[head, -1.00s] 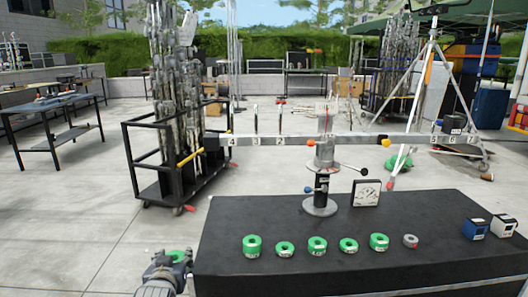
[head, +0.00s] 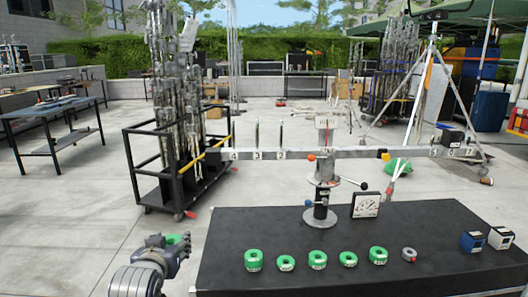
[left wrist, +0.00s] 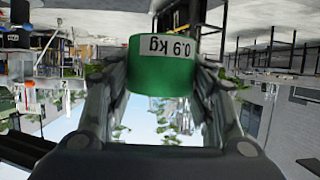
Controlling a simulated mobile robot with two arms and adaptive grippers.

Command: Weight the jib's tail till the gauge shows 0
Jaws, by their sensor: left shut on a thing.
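My left gripper (head: 176,241) is shut on a green ring weight (left wrist: 160,85), labelled 0.9 kg in the left wrist view. It holds the weight in the air left of the black table. The jib (head: 340,154) is a grey beam on a post, looking about level, with upright pegs and numbers 4, 3, 2 on its left arm and higher numbers on its right. A dark block (head: 452,138) sits on the right arm. A white dial gauge (head: 366,205) stands by the post; its reading is too small to tell. My right gripper is out of view.
Several green ring weights (head: 318,260) and a small grey ring (head: 409,254) lie in a row on the black table (head: 440,218). A black cart (head: 175,185) with metal stands is behind, left.

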